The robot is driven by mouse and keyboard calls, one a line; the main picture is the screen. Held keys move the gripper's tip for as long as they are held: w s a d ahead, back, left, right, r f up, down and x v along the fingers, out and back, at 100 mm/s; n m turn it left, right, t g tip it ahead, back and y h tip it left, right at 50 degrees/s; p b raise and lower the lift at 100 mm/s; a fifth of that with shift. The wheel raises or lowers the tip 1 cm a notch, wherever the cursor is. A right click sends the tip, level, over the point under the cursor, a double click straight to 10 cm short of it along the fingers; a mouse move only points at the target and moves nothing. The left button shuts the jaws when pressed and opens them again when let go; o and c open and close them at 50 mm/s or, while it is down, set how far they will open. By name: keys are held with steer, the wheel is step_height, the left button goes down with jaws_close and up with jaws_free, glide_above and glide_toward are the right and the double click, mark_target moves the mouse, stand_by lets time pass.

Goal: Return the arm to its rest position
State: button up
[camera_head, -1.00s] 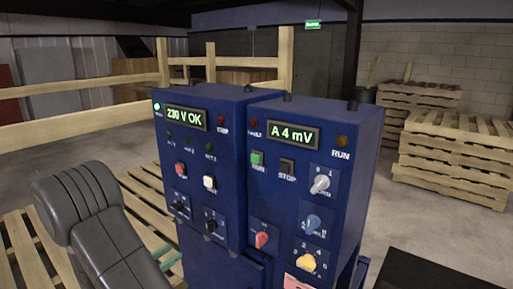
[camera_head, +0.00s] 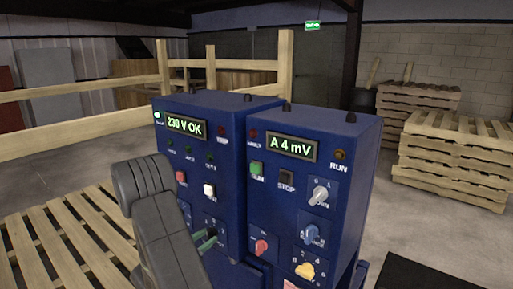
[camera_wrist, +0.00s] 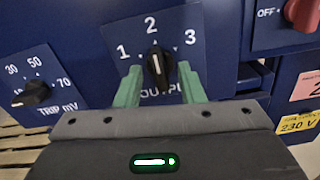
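My gripper (camera_wrist: 159,70) is open in the wrist view. Its two green fingers stand either side of a black OUTPUT knob (camera_wrist: 156,62), with a gap showing on both sides. The knob's white mark is upright, towards 2. Whether the fingertips reach past its face I cannot tell. In the head view my gripper (camera_head: 207,240) is at the lower front of the left blue cabinet (camera_head: 215,138), partly behind my grey arm (camera_head: 160,225). The arm is stretched out towards the cabinet, and hides part of its lower left face.
A TRIP mV knob (camera_wrist: 36,92) is left of the fingers, a red knob (camera_wrist: 303,12) at upper right. The right blue cabinet (camera_head: 350,160) stands beside the left one. Wooden rails (camera_head: 90,83) run behind; a slatted pallet (camera_head: 75,240) lies at left.

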steer(key=m+p, duration=0.1)
steer(key=m, duration=0.3)
steer(key=shift+r+m, duration=0.1)
steer(key=shift+m, duration=0.3)
steer(key=shift+m+p, duration=0.55)
steer(key=shift+m, duration=0.65)
